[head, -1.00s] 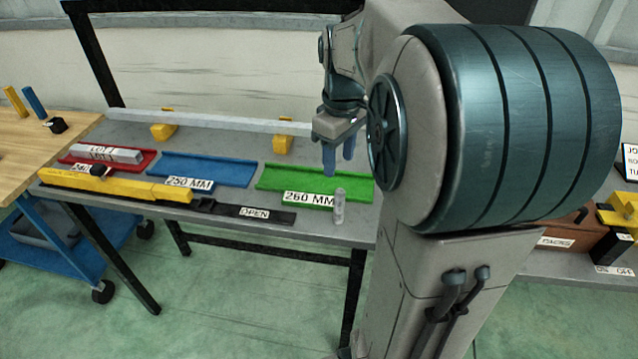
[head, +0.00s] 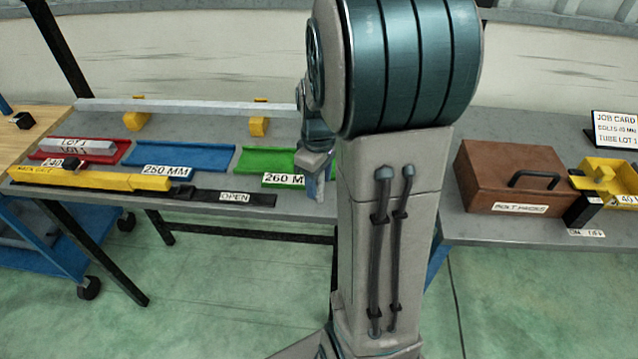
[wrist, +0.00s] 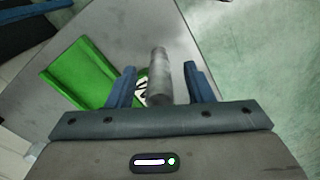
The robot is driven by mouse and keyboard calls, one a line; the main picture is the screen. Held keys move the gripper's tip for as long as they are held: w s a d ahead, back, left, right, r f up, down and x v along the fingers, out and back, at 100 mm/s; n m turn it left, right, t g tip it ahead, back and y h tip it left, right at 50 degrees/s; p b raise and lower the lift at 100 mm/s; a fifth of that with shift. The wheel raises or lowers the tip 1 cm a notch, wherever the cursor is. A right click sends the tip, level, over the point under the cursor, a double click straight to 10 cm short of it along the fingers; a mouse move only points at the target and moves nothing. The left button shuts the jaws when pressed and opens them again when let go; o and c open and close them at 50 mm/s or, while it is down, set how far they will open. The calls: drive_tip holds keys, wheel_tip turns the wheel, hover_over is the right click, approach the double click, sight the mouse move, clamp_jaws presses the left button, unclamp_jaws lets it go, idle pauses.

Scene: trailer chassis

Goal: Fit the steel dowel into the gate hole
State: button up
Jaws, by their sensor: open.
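The steel dowel (wrist: 159,78) is a grey cylinder in the wrist view, between the two blue fingers of my gripper (wrist: 161,88). The fingers are open, with a visible gap on each side of the dowel. In the head view my gripper (head: 316,187) is low at the table's front edge, right of the green tray, partly behind my arm, and the dowel cannot be made out there. The black gate bar (head: 206,194) labelled OPEN lies along the front edge, beside a yellow bar (head: 100,180). I cannot make out the hole in it.
Red (head: 112,157), blue (head: 200,155) and green (head: 255,160) trays stand on the grey table, with a long rail (head: 200,108) on yellow blocks behind. A brown box (head: 511,172) and yellow bin (head: 610,172) stand at the right.

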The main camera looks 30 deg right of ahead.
drive_tip(key=shift+f, duration=0.65)
clamp_jaws()
drive_tip(key=shift+r, duration=0.1)
